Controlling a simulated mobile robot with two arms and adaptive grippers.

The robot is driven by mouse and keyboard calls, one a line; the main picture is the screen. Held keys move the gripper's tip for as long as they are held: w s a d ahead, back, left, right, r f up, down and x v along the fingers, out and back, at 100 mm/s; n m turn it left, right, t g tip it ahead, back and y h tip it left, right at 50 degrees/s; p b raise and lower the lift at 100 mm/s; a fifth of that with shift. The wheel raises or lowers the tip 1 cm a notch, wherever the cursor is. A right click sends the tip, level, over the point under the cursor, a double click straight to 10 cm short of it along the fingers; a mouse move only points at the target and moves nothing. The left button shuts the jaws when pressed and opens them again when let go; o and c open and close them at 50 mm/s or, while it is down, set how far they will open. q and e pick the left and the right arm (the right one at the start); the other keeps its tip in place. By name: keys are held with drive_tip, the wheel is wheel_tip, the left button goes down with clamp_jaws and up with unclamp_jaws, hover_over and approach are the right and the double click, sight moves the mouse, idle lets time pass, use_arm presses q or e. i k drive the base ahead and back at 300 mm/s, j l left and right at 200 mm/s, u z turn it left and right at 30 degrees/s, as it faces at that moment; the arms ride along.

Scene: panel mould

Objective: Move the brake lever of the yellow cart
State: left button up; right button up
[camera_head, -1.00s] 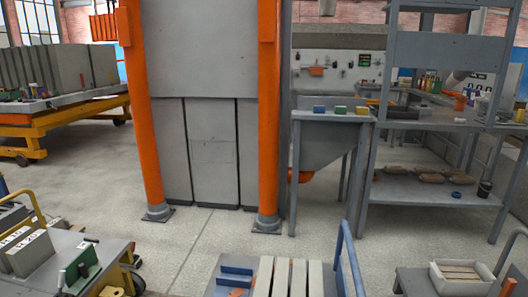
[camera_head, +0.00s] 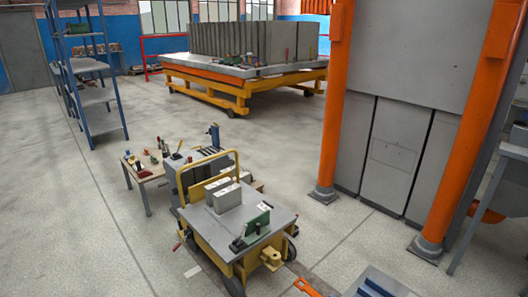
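A small yellow cart (camera_head: 210,238) with a grey top stands in the lower middle, its yellow push handle (camera_head: 208,163) raised at the far side. Pale blocks (camera_head: 228,196) and a green piece with a dark part (camera_head: 256,222) sit on its top. A small red-tipped part (camera_head: 177,246) sticks out low at its left side; I cannot tell whether it is the brake lever. A larger yellow cart (camera_head: 236,92) carrying grey panels stands at the back. Neither of my grippers is in view.
A grey machine (camera_head: 184,178) and a small tool table (camera_head: 150,172) stand close behind the small cart. Orange posts (camera_head: 334,100) rise at the right. A blue-framed shelf (camera_head: 92,94) stands at the back left. The left floor is clear.

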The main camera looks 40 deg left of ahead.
sight(174, 249)
drive_tip(key=u, duration=2.05)
drive_tip(key=i, duration=0.1)
